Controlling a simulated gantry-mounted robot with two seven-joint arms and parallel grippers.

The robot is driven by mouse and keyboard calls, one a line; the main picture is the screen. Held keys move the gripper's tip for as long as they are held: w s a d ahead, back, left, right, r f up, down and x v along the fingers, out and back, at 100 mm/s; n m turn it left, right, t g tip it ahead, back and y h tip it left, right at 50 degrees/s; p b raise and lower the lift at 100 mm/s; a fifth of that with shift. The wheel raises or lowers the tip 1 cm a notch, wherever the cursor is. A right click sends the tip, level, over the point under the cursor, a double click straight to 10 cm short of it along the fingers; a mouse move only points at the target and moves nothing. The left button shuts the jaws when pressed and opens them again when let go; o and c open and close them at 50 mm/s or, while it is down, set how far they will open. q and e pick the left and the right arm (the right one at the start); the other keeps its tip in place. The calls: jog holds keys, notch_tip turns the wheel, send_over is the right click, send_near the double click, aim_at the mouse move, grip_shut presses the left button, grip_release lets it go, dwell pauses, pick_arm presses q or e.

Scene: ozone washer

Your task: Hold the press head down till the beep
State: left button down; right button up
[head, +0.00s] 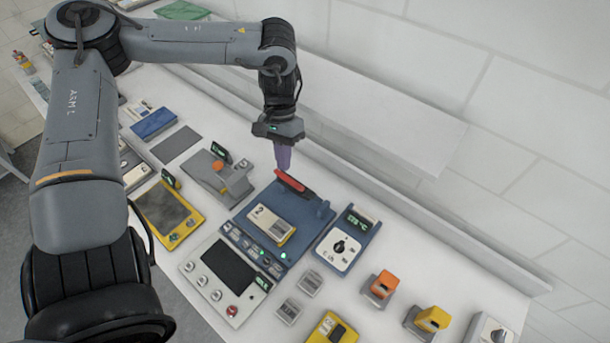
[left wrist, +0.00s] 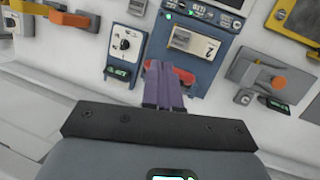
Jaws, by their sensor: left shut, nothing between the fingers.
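A blue press-like unit (head: 262,245) stands on the bench with a cream cartridge (head: 271,224) on its bed. A red bar (head: 292,182) lies at its rear edge; I cannot tell whether this bar is the press head. My left gripper (head: 284,168) points down with its purple fingers shut and empty, just above or at the red bar. In the left wrist view the fingers (left wrist: 159,66) overlap the red bar (left wrist: 185,76), and I cannot tell whether they touch. A small green light (head: 284,255) shows on the unit's front. My right gripper is not in view.
A blue temperature controller with a dial (head: 339,250) stands close to the right of the unit. A grey device with an orange knob (head: 217,166) stands to its left. Orange (head: 384,284) and yellow (head: 433,319) switches are further right. A white wall shelf (head: 380,115) is behind.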

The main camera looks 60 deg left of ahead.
pick_arm(q)
jog(key=w+r+m+y+b, duration=0.1)
jog(key=w+r+y+b, duration=0.1)
jog(key=w+r+y, duration=0.1)
jog(key=shift+w+d+r, duration=0.2)
jog(key=shift+w+r, duration=0.4)
jog(key=shift+r, duration=0.05)
jog(key=p, duration=0.2)
send_near(295, 186)
jog(key=f, duration=0.1)
jog(key=a+f, duration=0.1)
jog(key=f, duration=0.3)
jog(key=shift+w+a, duration=0.15)
jog(key=shift+a, duration=0.25)
jog(key=shift+f, duration=0.7)
jog(key=shift+a+t, duration=0.1)
jog(key=shift+t, duration=0.2)
